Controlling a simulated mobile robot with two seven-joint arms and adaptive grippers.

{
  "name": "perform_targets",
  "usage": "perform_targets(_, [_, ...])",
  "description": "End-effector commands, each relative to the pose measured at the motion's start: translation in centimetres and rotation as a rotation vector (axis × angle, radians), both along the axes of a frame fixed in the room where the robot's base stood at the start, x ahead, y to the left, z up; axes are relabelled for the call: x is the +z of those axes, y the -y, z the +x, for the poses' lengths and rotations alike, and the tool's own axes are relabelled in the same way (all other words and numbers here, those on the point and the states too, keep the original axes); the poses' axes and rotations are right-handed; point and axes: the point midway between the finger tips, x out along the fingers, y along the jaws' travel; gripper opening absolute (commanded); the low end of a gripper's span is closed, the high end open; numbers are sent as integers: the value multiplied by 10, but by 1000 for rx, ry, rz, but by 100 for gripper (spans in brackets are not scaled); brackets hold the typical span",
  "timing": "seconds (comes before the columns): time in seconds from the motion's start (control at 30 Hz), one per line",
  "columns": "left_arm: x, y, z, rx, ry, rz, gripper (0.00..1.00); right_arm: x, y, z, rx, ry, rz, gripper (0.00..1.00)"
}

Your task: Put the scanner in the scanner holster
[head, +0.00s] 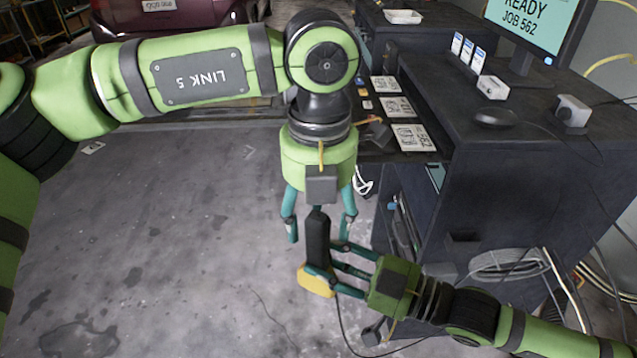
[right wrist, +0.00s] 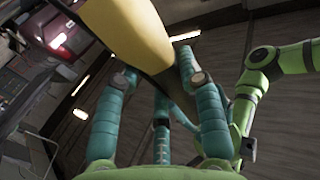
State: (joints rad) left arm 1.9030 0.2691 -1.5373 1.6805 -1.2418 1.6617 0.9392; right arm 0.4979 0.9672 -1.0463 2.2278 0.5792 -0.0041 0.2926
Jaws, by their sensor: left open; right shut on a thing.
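The scanner has a black handle (head: 318,238) and a yellow head (head: 316,281). It hangs in the air left of the dark cart, handle up and head down. My right gripper (head: 330,262) is shut on it near the lower handle. The yellow body also fills the top of the right wrist view (right wrist: 130,32), between the teal fingers (right wrist: 150,110). My left gripper (head: 319,222) points down, open, its fingers on either side of the handle's upper end. A small dark block (head: 462,241) juts from the cart's side; I cannot tell whether it is the holster.
The dark cart (head: 560,190) carries a monitor (head: 535,30), a mouse (head: 496,118) and small boxes. A hose coil (head: 505,263) hangs on its side. A cable (head: 343,335) runs from near the scanner. A red car (head: 165,15) stands behind.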

Motion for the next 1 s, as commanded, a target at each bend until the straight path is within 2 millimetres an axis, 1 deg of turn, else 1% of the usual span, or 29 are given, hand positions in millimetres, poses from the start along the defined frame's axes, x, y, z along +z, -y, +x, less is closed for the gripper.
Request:
perform_targets(0.03, [-8,0,0,-1,-2,1,61,1,0,0,1,2,2,0])
perform_targets(0.1, [-17,0,0,1,-1,0,61,1,0,0,1,2,2,0])
perform_targets(0.2, [-26,0,0,0,-1,0,61,1,0,0,1,2,2,0])
perform_targets(0.37, [-32,0,0,0,0,-1,61,1,0,0,1,2,2,0])
perform_targets(0.6, [-33,0,0,0,0,-1,61,1,0,0,1,2,2,0])
perform_targets(0.67, [-33,0,0,0,0,-1,37,1,0,0,1,2,2,0])
perform_targets(0.7, [-33,0,0,0,0,-1,21,1,0,0,1,2,2,0])
perform_targets(0.73, [-33,0,0,0,0,-1,9,1,0,0,1,2,2,0])
perform_targets(0.77, [-33,0,0,0,0,-1,0,1,0,0,1,2,2,0])
perform_targets(0.87, [-33,0,0,0,0,-1,0,1,0,0,1,3,3,0])
perform_targets(0.9, [-32,0,0,0,1,-2,0,1,0,0,1,3,3,50])
perform_targets(0.93, [-32,0,0,0,1,-2,0,1,0,0,1,3,3,62])
perform_targets(0.97, [-32,0,0,0,1,-2,0,1,0,0,1,2,2,65])
perform_targets(1.0, [-32,0,0,0,1,-2,0,1,0,0,1,2,2,65])
